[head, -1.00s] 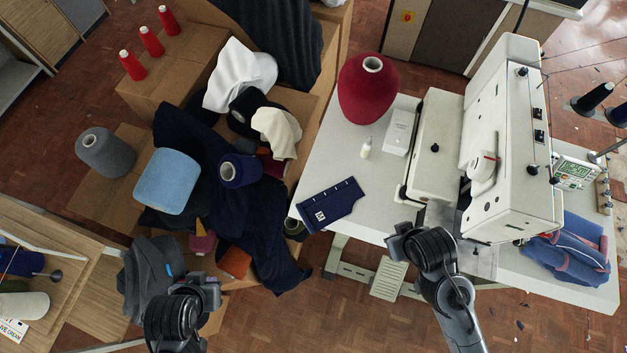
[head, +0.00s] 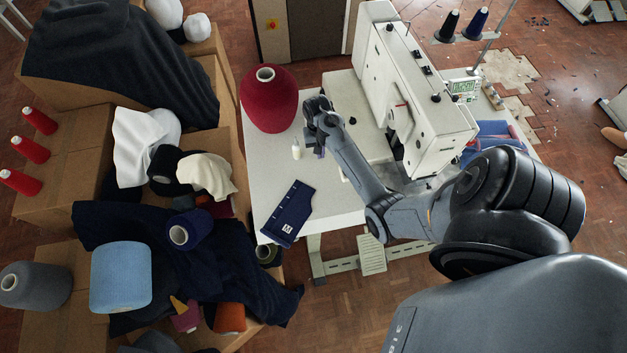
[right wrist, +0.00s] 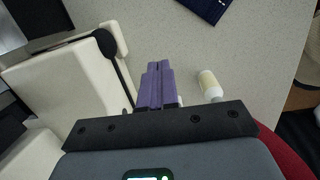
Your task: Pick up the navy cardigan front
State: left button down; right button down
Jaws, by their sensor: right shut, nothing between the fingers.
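The navy cardigan front (head: 288,212) lies flat on the pale table, near its front left corner. It is a dark blue strip with small marks along one edge and a white label. An edge of it shows at the top of the right wrist view (right wrist: 205,8). My right gripper (head: 319,152) is over the table, beyond the cardigan front and apart from it. Its purple fingers (right wrist: 157,72) are shut together and empty. My left gripper is out of view.
A big red yarn cone (head: 269,100) stands at the table's back left. The sewing machine (head: 420,100) fills the table's right side. Boxes with dark cloth and yarn cones (head: 121,276) stand left of the table.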

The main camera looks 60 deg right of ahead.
aim_at(318, 188)
jog(key=shift+m+y, duration=0.7)
jog(key=shift+y, duration=0.1)
jog(key=x, duration=0.7)
jog(key=b+x, duration=0.1)
jog(key=x, duration=0.3)
jog(key=shift+w+f, duration=0.35)
jog(key=a, duration=0.1)
jog(key=s+a+p, duration=0.1)
jog(key=a, duration=0.1)
jog(key=shift+s+r, duration=0.2)
jog(key=shift+s+a+p, duration=0.15)
jog(key=shift+a+p, duration=0.1)
jog(key=shift+p, duration=0.1)
